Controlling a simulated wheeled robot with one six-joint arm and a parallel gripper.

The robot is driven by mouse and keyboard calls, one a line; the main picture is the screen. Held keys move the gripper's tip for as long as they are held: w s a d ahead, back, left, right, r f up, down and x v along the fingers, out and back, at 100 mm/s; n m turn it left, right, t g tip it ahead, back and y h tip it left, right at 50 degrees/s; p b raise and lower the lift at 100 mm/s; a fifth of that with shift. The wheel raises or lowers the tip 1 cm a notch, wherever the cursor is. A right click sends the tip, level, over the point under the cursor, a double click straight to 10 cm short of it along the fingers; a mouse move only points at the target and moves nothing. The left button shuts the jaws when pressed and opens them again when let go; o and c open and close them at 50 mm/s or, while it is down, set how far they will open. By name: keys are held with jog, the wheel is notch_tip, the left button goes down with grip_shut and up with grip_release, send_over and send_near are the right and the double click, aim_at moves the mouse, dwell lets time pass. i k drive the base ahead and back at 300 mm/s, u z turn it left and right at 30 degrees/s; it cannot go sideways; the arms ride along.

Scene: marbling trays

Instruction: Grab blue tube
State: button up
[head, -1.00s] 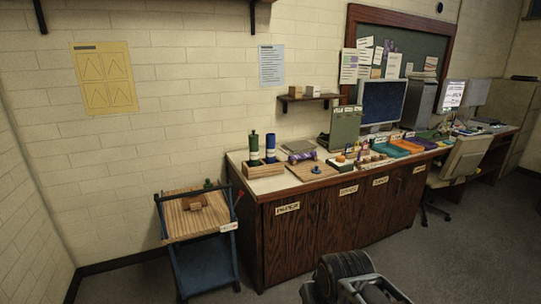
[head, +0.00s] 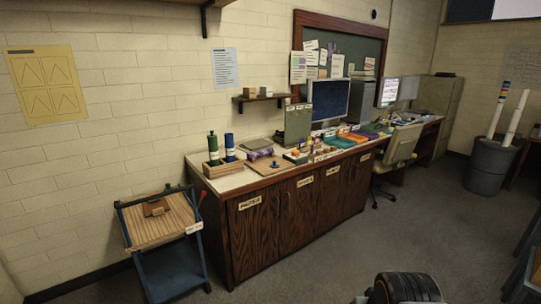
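The blue tube (head: 230,146) stands upright in a wooden box (head: 222,168) at the left end of the long counter. It has a pale band around it. A green tube (head: 212,147) stands upright beside it on the left, in the same box. Part of my arm shows at the bottom edge of the head view, right of the middle. My gripper's fingers do not show, and the arm is well apart from the blue tube.
A cart with a wooden top (head: 155,228) stands left of the counter (head: 260,232). A purple roll (head: 261,154) and a board (head: 268,166) lie right of the box. A chair (head: 398,150) stands at the counter's far part. The floor in front is clear.

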aim_at(229, 138)
jog(key=z, duration=0.35)
jog(key=i, duration=1)
jog(key=u, duration=0.3)
jog(key=i, duration=1.35)
jog(key=u, duration=1.7)
jog(key=i, duration=0.95)
jog(key=u, duration=1.05)
